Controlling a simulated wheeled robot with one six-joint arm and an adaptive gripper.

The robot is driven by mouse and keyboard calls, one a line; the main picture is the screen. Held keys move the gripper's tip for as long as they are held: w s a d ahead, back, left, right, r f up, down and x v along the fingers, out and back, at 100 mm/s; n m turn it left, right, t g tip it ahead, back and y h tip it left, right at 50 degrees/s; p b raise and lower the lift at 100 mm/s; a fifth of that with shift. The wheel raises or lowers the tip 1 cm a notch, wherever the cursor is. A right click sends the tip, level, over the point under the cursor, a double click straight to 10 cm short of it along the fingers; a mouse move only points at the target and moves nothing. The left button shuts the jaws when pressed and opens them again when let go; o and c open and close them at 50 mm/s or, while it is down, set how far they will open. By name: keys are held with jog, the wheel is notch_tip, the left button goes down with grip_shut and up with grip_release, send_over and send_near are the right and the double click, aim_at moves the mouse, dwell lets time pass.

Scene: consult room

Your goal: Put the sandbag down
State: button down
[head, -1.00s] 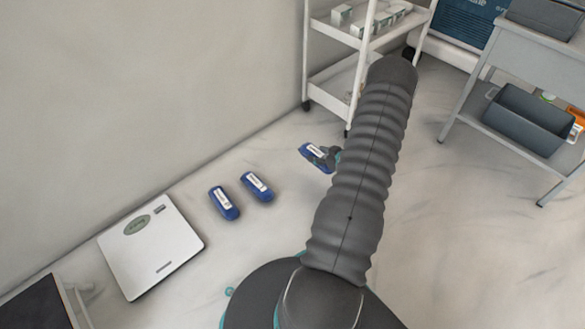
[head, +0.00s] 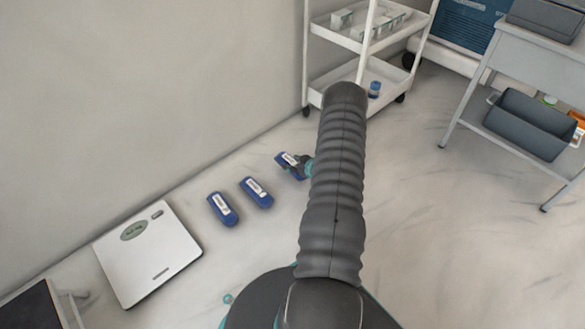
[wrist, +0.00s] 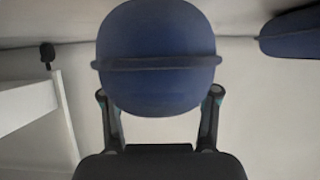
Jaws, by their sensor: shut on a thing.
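A blue sandbag (head: 291,163) with a white label is in my gripper (head: 303,166) in the head view, left of my dark arm. In the wrist view the held sandbag (wrist: 158,60) fills the upper middle, and my gripper (wrist: 160,112) is shut on it with one finger on each side. Two more blue sandbags lie side by side on the floor to the left, a nearer one (head: 223,209) and a farther one (head: 257,192). The held sandbag's height above the floor is hard to tell. Part of my gripper is hidden behind my arm.
A white scale (head: 148,252) lies on the floor at the left by the wall. A white trolley (head: 335,98) with boxes stands at the back. A grey table (head: 535,60) with a dark bin (head: 528,122) is at the right. The floor right of my arm is clear.

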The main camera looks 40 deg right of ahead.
jog(key=shift+f, duration=1.1)
jog(key=shift+f, duration=0.1)
jog(key=shift+c, duration=1.4)
grip_release()
jog(key=shift+f, duration=0.1)
